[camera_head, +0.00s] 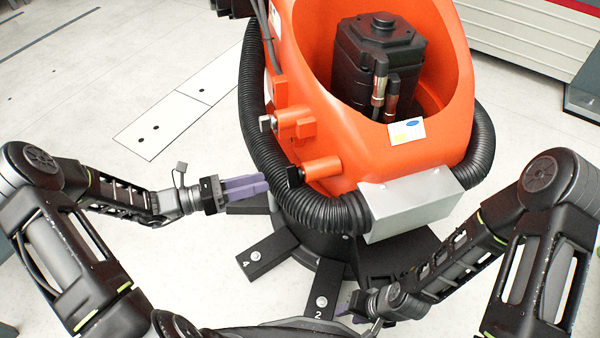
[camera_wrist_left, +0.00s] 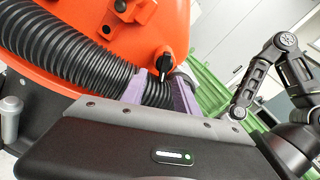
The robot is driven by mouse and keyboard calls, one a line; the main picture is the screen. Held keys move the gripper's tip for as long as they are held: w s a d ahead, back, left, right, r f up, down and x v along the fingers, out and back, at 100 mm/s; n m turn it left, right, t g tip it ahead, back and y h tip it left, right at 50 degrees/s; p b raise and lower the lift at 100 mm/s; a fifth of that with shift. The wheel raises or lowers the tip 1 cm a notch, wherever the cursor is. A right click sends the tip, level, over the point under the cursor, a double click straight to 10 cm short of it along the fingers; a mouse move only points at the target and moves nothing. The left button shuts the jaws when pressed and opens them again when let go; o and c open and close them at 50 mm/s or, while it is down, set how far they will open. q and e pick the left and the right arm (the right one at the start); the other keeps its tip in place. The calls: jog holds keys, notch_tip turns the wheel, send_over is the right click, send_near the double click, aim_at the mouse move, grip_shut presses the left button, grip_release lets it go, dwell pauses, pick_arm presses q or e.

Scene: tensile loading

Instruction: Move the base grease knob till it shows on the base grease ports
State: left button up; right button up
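The orange robot base has two short orange ports on its side. The lower port (camera_head: 322,169) carries a small black knob (camera_head: 295,176). The upper port (camera_head: 293,124) carries a knob with a pale end (camera_head: 267,123). My left gripper (camera_head: 266,184) has purple fingers pointing at the lower knob, a short gap away. In the left wrist view its fingers (camera_wrist_left: 160,86) are apart and empty, with the black knob (camera_wrist_left: 165,63), bearing a white mark, just beyond and between the tips. My right gripper (camera_head: 347,305) is low in the head view, mostly hidden, its opening unclear.
A thick black corrugated hose (camera_head: 325,214) curves just below the lower port. A grey metal box (camera_head: 410,203) sits on the front of the base. Dark bolted feet (camera_head: 267,256) spread over the pale floor. Open floor lies to the left.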

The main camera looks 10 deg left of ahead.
aim_at(287, 174)
pick_arm(q)
jog(key=shift+s+r, duration=0.2)
jog(key=shift+r, duration=0.2)
jog(key=b+x, duration=0.1)
jog(key=x, duration=0.7)
jog(key=shift+s+r, duration=0.1)
jog(key=shift+c, duration=0.4)
grip_shut()
